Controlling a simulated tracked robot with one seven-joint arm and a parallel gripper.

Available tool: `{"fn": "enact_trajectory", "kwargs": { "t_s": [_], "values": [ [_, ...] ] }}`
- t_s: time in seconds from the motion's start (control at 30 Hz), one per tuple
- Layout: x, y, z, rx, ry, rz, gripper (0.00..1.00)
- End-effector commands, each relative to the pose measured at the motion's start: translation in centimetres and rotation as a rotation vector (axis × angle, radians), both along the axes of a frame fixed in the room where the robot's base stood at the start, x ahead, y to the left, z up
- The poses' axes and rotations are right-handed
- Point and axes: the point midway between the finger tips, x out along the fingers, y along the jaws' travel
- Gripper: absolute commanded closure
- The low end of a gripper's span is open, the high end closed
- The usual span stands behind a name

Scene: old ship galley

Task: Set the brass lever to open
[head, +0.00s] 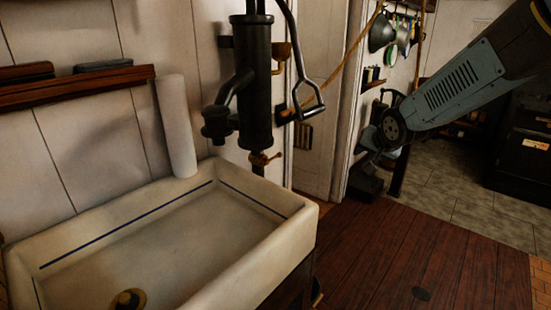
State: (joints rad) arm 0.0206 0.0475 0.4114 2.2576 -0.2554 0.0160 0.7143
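A small brass lever (266,159) sits on the pipe just below the black hand pump (254,85), near the back right corner of the sink. Its handle points out to the right; its open or shut marking is too small to read. My gripper (366,180) is a dark shape at the end of my arm, right of the lever and well apart from it. Its fingers are too dark and small to make out. Nothing touches the lever.
A white sink (255,262) with a brass drain (128,300) fills the lower left. The pump's handle (308,98) hangs right of the pump. A rolled white tube (176,125) stands at the sink's back.

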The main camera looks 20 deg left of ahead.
Motion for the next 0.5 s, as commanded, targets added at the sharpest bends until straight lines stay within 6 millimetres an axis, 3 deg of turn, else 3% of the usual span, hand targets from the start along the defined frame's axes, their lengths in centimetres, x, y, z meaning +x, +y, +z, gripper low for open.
{"fn": "enact_trajectory", "kwargs": {
  "t_s": [0.03,0.2,0.5],
  "values": [
    [0.9,1.7,-1.3,0.031,0.003,0.015,0.61],
    [3.6,6.6,-4.1,0.178,-0.008,0.021,0.61],
    [6.7,14.8,-8.6,0.492,0.008,0.003,0.61]
  ]
}}
